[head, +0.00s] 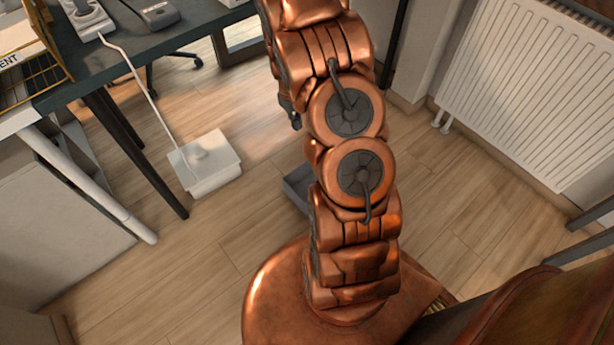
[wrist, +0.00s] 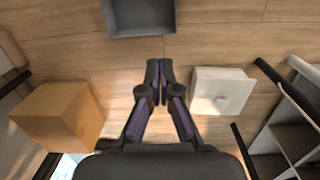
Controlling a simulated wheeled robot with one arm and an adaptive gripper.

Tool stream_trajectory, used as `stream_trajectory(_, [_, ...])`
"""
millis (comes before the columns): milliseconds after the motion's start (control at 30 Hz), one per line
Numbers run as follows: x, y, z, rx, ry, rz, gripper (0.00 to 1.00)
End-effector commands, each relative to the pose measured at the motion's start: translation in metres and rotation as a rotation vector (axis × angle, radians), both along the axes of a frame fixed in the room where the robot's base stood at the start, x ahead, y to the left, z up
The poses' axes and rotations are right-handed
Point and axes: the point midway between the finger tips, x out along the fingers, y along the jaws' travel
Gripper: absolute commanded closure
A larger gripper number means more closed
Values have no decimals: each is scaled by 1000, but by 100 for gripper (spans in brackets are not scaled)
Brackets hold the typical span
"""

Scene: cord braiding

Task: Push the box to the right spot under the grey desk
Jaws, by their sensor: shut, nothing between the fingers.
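A brown cardboard box (wrist: 60,112) stands at the left of the wrist view. I do not see it in the head view. The dark grey desk (head: 160,42) is at the upper left of the head view, with dark legs going down to the floor. My gripper (wrist: 160,68) is shut and empty, with its fingers together. It shows between the cardboard box and a white box (wrist: 222,88), apart from both in the picture. The white box also shows in the head view (head: 212,178), on the floor beside a desk leg. My arm hides the gripper in the head view.
A grey open tray (wrist: 140,18) lies on the floor, partly behind my arm in the head view (head: 295,187). A white cord (head: 140,85) runs from the desktop to the white box. A white radiator (head: 525,85) is on the right wall. Wooden floor between is bare.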

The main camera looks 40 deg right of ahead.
Motion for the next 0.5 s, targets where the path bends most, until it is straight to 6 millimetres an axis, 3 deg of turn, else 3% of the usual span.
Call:
stream_trajectory(33, [1, -9, -35, 4, 3, 0, 100])
stream_trajectory(500, [7, -67, -245, 28, -44, 28, 100])
